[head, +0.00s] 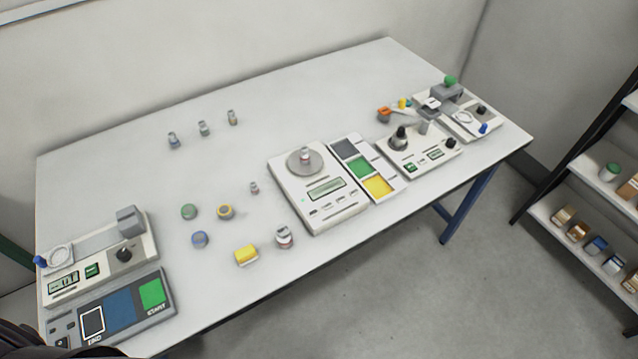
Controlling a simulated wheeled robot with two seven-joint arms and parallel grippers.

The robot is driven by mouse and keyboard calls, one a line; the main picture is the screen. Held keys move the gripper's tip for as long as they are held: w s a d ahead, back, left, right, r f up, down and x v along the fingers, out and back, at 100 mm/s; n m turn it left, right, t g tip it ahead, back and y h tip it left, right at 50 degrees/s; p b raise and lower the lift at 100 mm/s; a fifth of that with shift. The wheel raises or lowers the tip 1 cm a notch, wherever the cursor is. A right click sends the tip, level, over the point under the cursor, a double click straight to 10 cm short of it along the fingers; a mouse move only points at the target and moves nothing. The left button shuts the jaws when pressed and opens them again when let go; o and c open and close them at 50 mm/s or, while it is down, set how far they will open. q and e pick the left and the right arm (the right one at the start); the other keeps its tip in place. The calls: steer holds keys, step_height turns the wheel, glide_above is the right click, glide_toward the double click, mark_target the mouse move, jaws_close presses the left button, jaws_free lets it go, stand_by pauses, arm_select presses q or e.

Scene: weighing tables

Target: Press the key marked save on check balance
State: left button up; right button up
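A white balance (290,196) stands at the middle of the table's front side. The key lettering is too small to read, so I cannot tell which is save. No label that I can read names this as the check balance. Neither of my grippers shows; only a dark part of my own body is in the lower left corner.
Left are a device with a black knob (124,256) and a panel with blue and green fields (121,307). Right of the balance are a three-colour tray (364,168) and more instruments (424,155).

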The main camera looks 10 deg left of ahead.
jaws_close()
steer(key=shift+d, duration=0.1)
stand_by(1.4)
